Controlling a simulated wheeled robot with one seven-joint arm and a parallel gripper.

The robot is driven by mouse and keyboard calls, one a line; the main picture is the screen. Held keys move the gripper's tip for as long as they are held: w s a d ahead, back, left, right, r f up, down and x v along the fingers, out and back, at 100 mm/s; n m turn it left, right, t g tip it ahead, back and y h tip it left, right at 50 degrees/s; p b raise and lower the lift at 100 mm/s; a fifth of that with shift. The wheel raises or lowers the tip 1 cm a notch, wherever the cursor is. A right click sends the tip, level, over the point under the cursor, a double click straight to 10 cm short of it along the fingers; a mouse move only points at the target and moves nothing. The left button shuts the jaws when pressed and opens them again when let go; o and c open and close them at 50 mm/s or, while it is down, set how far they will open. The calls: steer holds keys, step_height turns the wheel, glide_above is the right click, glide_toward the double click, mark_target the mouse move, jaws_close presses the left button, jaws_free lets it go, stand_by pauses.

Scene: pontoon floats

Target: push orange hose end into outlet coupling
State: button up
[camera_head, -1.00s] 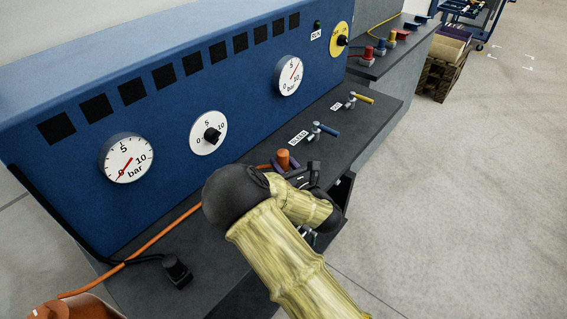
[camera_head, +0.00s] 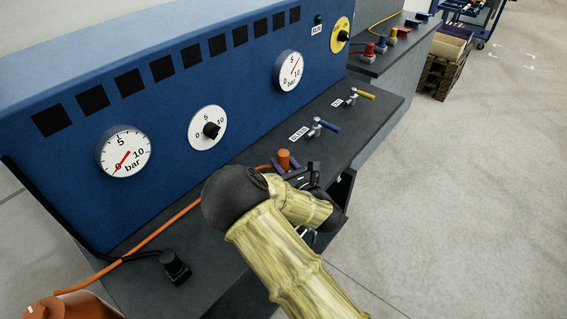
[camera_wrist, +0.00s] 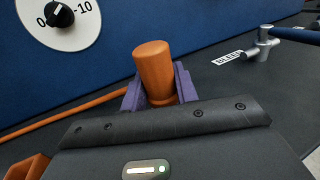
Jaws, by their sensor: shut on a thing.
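The orange hose end (camera_wrist: 155,72) is a thick orange cylinder standing roughly upright between the purple fingers of my gripper (camera_wrist: 160,88). My gripper is shut on it, above the dark bench top. In the head view the hose end (camera_head: 284,159) and gripper (camera_head: 286,166) show just beyond my dark wrist. The orange hose (camera_head: 160,233) runs from the lower left along the bench to the gripper. I cannot make out the outlet coupling in either view; my arm and gripper body hide part of the bench. I cannot tell whether the hose end touches anything below it.
A blue panel (camera_head: 170,165) with gauges and knobs rises behind the dark bench (camera_head: 345,130). A blue-handled bleed valve (camera_head: 318,128) and a yellow-handled valve (camera_head: 356,96) stand to the right. A black plug-like block (camera_head: 175,267) sits at the left. Open floor lies at right.

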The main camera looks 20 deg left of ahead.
steer(key=shift+f+b, duration=0.8)
steer(key=shift+f, duration=0.2)
steer(key=o, duration=1.1)
steer(key=shift+d, duration=0.1)
